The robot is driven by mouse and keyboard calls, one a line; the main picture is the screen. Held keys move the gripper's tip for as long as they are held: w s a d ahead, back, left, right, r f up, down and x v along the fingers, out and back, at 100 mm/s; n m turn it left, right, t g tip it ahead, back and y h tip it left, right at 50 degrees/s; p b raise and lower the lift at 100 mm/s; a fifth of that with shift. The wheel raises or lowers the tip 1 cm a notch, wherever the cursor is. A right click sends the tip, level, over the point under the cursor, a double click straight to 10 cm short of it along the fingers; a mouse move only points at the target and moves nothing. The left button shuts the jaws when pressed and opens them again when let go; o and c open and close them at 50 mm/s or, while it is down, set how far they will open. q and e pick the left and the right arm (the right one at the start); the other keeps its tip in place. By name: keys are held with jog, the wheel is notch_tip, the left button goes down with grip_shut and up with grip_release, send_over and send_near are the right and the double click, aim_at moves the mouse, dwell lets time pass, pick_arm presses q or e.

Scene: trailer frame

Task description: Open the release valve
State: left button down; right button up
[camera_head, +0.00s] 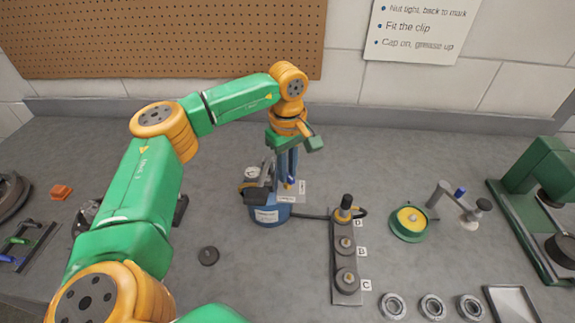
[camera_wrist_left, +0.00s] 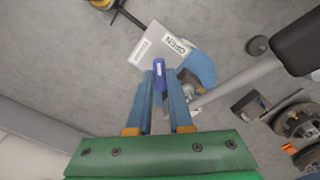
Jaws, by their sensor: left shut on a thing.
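The release valve's small blue handle (camera_wrist_left: 159,76) shows between my left fingers in the left wrist view. My left gripper (camera_wrist_left: 160,88) is shut on it; the jaws also show in the head view (camera_head: 288,176), pointing down over the blue pump body (camera_head: 268,216). A white label plate (camera_wrist_left: 150,46) beside the handle reads OPEN at one end; text at its other end is too small to read. The plate also shows in the head view (camera_head: 294,194). The fingers hide much of the valve's stem. My right gripper is not in view.
A dark pump lever (camera_head: 256,196) stands just left of the gripper. A hose runs right to a block (camera_head: 345,262) with fittings marked B, C and D. A green-rimmed grease tin (camera_head: 409,222) and a green press (camera_head: 535,200) stand farther right. The back of the bench is clear.

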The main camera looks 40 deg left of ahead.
pick_arm(q)
jog(key=m, duration=0.4)
jog(key=shift+p, duration=0.4)
jog(key=shift+m, duration=2.2)
jog(key=c, duration=0.8)
grip_release()
jog(key=shift+r, duration=0.1)
